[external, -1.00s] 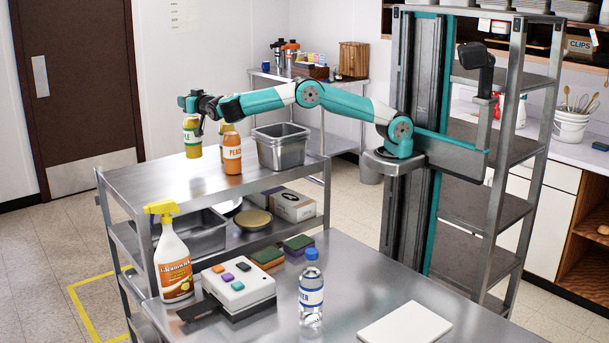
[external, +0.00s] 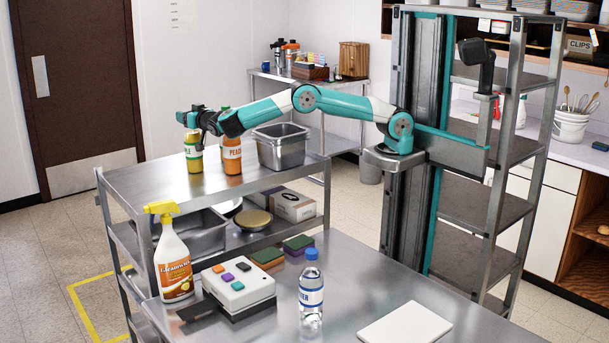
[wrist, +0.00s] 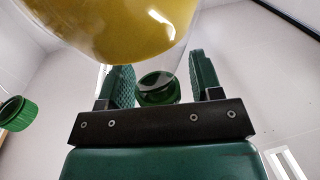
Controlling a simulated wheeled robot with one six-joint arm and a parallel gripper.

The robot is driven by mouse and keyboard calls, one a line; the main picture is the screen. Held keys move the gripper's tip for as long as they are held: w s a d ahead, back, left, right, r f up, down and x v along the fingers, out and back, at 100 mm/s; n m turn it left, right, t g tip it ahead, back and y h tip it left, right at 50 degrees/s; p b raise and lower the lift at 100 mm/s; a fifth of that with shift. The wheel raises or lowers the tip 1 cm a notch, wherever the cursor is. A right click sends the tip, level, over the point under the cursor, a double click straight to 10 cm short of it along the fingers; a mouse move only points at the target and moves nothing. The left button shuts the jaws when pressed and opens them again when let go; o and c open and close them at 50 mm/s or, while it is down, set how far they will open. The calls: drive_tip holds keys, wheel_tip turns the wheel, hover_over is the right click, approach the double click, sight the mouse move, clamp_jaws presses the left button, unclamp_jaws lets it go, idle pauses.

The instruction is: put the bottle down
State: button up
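A bottle (external: 194,160) of yellow contents with a green cap and pale label is upright at the top shelf (external: 172,190) of the metal cart. My gripper (external: 196,134) is around its upper part, shut on it. In the wrist view, its yellow body (wrist: 120,25) fills the upper left, and its green cap (wrist: 157,90) lies between the two fingers of my gripper (wrist: 165,75). The bottle's base is at or very close to the shelf; I cannot tell for certain whether it touches.
An orange bottle labelled peach (external: 232,158) stands just right of the held bottle. Another green cap (wrist: 16,113) shows at the wrist view's left. A steel bin (external: 281,150) stands farther right. The shelf's left and front parts are clear. A spray bottle (external: 174,262) stands on the nearer table.

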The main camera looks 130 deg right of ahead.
drive_tip(key=shift+r, duration=0.2)
drive_tip(key=shift+a+f, duration=0.15)
drive_tip(key=shift+a, duration=0.15)
drive_tip(key=s+a+b, duration=0.2)
drive_tip(key=a+b, duration=0.3)
drive_tip(key=a, duration=0.6)
drive_tip(key=shift+a+b, duration=0.15)
drive_tip(key=shift+b, duration=0.15)
